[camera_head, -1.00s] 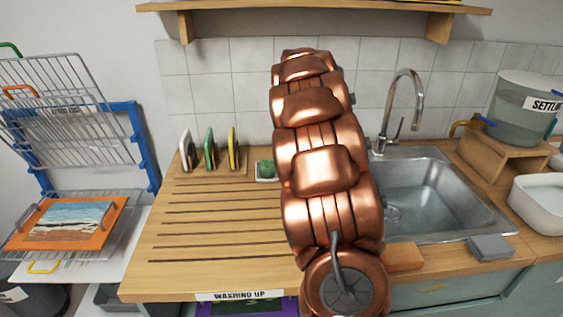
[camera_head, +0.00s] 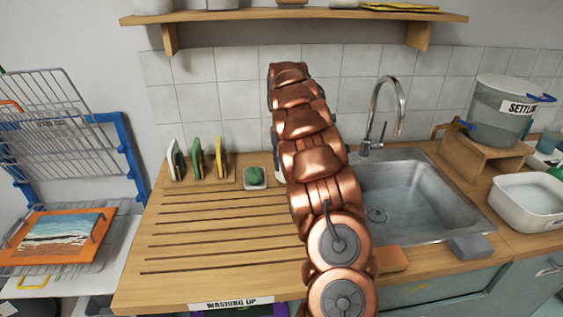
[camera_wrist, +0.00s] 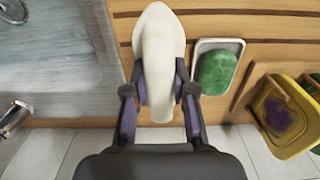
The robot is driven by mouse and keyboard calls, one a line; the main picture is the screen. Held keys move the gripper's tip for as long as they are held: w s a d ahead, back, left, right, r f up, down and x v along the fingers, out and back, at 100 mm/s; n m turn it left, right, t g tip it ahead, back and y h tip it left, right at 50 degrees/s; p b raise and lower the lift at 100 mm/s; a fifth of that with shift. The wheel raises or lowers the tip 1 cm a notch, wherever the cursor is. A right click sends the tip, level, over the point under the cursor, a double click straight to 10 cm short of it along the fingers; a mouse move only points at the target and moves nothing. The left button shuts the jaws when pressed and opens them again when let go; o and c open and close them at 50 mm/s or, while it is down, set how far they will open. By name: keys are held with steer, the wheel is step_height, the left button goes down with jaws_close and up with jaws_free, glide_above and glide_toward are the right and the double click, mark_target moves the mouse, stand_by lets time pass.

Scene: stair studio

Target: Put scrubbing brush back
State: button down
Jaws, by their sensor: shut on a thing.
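In the wrist view my gripper (camera_wrist: 160,95) is shut on a cream-white scrubbing brush (camera_wrist: 158,45). The brush has a rounded, tapering body lying lengthwise between the two fingers. Its bristles cannot be made out. It appears over the back of the grooved wooden drainboard (camera_head: 215,245), between the sink (camera_head: 420,195) and the soap dish (camera_wrist: 238,44); whether it touches the wood I cannot tell. In the head view my copper arm hides the gripper and nearly all of the brush.
Green soap (camera_head: 255,175) sits in the white dish just left of my arm. Several upright coloured pads (camera_head: 196,158) stand further left. A tap (camera_head: 377,120) rises behind the sink. A shelf (camera_head: 300,18) runs above. The drainboard's front left is clear.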

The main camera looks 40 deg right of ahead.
steer(key=shift+w+d+f+p, duration=0.15)
steer(key=shift+w+d+p, duration=0.5)
steer(key=shift+w+d, duration=0.35)
steer(key=shift+w+d+f+p, duration=0.1)
steer(key=shift+w+d+p, duration=0.5)
steer(key=shift+w+d, duration=0.35)
steer(key=shift+w+a, duration=0.1)
steer(key=shift+a, duration=0.05)
steer(key=shift+f+p, duration=0.8)
steer(key=shift+f, duration=1)
steer(key=shift+f, duration=0.15)
steer(key=c, duration=1)
jaws_free()
steer(key=shift+o, duration=0.2)
